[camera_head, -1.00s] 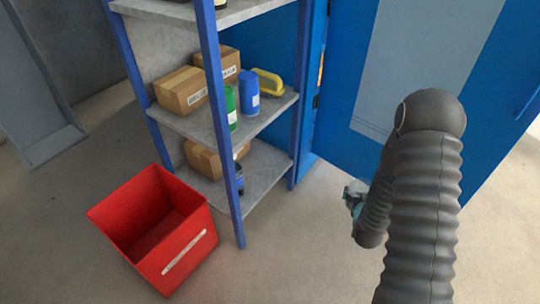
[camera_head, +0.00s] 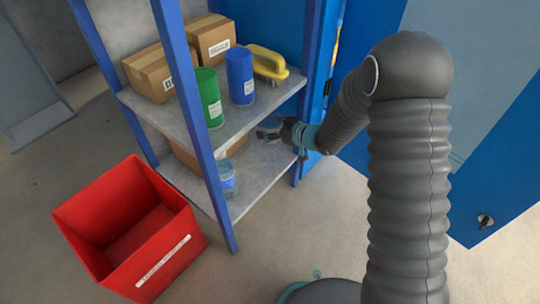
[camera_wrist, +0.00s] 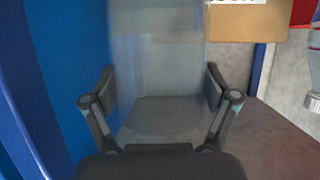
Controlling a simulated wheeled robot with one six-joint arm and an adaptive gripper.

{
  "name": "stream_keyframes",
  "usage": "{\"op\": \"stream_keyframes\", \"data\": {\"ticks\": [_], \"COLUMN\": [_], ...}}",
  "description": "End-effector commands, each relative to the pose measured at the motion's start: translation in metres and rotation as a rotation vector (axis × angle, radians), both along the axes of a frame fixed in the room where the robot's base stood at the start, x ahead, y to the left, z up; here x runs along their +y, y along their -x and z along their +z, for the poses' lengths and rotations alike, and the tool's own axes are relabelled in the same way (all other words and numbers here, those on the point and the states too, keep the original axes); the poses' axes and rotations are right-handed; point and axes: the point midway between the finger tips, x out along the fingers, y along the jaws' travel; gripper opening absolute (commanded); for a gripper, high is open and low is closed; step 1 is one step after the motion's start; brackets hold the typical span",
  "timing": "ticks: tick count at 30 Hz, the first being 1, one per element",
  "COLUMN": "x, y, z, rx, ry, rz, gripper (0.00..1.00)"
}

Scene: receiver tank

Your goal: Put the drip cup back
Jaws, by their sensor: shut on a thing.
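The drip cup (camera_wrist: 158,60) is a clear, see-through cup. It stands between the two dark fingers of my gripper (camera_wrist: 160,98) in the wrist view, and my gripper is shut on it. In the head view my gripper (camera_head: 283,134) is at the right end of the shelf unit, between the middle and lower shelves. The cup is small and hard to make out there, just left of the fingers. Its bottom and contents are not clear.
The middle shelf (camera_head: 250,112) holds cardboard boxes (camera_head: 150,72), a green can (camera_head: 209,98), a blue can (camera_head: 240,76) and a yellow-handled thing (camera_head: 267,62). The lower shelf (camera_head: 262,170) has a clear bottle (camera_head: 227,180) and some bare room. A red crate (camera_head: 125,235) stands on the floor.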

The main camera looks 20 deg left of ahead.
Motion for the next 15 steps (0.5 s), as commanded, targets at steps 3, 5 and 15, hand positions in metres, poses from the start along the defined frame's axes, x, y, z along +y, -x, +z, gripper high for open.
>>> {"op": "stream_keyframes", "data": {"ticks": [3, 5, 15], "x": [0.013, 0.015, 0.016], "y": [0.006, 0.008, 0.008], "z": [0.000, -0.005, -0.056], "rx": [-0.001, 0.001, 0.001], "ry": [-0.001, 0.001, 0.000], "rz": [0.050, 0.061, 0.062], "gripper": [0.38, 0.38, 0.38]}}
